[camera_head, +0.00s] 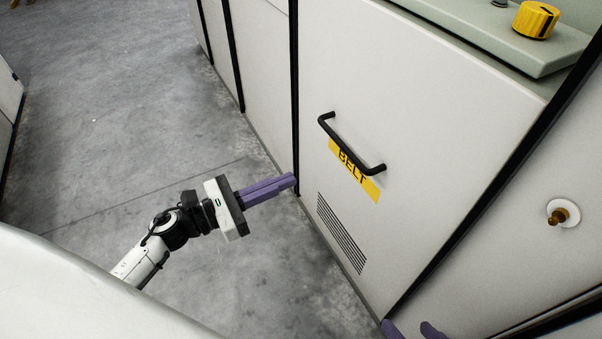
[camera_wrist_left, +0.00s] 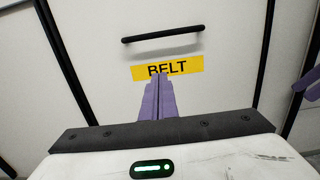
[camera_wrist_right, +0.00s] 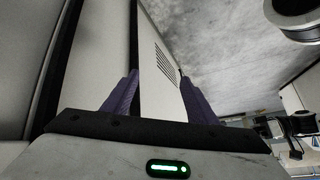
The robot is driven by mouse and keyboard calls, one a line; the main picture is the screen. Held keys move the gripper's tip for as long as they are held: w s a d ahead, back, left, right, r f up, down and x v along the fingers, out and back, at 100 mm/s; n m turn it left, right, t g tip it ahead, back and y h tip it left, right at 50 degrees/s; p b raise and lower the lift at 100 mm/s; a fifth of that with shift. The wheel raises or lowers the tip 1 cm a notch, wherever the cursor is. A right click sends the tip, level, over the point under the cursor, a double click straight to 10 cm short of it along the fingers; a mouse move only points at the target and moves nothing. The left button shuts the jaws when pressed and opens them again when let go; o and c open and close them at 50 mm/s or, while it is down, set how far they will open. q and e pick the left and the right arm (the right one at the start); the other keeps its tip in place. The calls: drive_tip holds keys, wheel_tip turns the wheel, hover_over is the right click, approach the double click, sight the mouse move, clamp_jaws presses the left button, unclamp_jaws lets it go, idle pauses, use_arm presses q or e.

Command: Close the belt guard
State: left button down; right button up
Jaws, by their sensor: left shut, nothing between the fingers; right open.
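The belt guard (camera_head: 400,90) is a large white panel with a black bar handle (camera_head: 350,146), a yellow BELT label (camera_head: 354,172) and a vent grille (camera_head: 341,233). It looks about level with its neighbours; I cannot tell whether a small gap stands open. My left gripper (camera_head: 294,180) is shut and empty, its purple fingertips by the guard's lower left edge; contact is unclear. The left wrist view shows its fingers (camera_wrist_left: 158,82) pointing at the guard below the label. My right gripper (camera_head: 411,328) is open and empty at the guard's bottom right corner, mostly out of the head view.
A brass-coloured knob on a white disc (camera_head: 563,213) sits on the panel to the right. A yellow rotary knob (camera_head: 536,20) is on the pale green console (camera_head: 480,30) above. Grey concrete floor (camera_head: 110,110) is open to the left.

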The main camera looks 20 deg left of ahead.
use_arm(q)
drive_tip(key=w+d+r, duration=0.4)
drive_tip(key=w+d, duration=0.2)
drive_tip(key=w, duration=0.2)
drive_tip(key=shift+r+p, duration=0.25)
drive_tip(key=shift+p, duration=0.05)
